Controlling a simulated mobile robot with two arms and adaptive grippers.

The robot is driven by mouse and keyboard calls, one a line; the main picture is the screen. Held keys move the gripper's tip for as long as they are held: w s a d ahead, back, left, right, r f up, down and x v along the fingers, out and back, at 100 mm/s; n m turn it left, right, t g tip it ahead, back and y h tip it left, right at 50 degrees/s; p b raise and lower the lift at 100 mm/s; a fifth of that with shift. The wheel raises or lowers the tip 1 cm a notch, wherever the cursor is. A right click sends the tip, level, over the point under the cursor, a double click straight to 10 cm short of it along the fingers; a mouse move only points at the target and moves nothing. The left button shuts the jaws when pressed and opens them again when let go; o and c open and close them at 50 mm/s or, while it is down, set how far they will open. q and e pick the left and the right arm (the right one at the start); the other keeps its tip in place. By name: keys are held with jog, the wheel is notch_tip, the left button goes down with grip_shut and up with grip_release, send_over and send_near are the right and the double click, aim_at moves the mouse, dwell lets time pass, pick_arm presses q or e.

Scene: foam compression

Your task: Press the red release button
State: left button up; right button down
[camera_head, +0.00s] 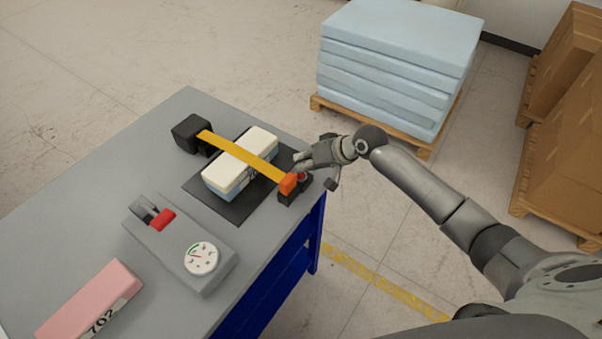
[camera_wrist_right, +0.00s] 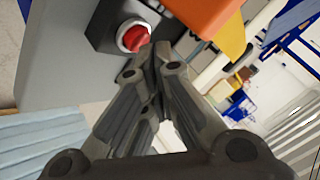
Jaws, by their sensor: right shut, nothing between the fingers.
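The red release button (camera_head: 302,177) sits on a dark block at the right end of the strap clamp, beside an orange buckle (camera_head: 288,183). In the right wrist view the round red button (camera_wrist_right: 134,38) has a pale ring around it, and the orange buckle (camera_wrist_right: 200,14) is to its right. My right gripper (camera_head: 298,164) is shut and empty, its fingertips right at the button. In the wrist view the closed fingertips (camera_wrist_right: 158,52) lie just beside the button's lower right edge; I cannot tell whether they touch it. My left gripper is not in view.
A yellow strap (camera_head: 222,146) crosses a cream and blue foam block (camera_head: 225,177) on a dark mat. A grey gauge device (camera_head: 180,245) and a pink foam block (camera_head: 90,305) lie on the grey table (camera_head: 60,215). Blue foam sheets (camera_head: 390,65) and cardboard boxes (camera_head: 565,90) stand beyond.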

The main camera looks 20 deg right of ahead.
jog(key=shift+f, duration=0.5)
dwell(0.8)
jog(key=shift+r+p, duration=0.8)
jog(key=shift+r, duration=0.15)
notch_tip(320, 180, up, 5)
jog(key=p, duration=0.5)
dwell(0.7)
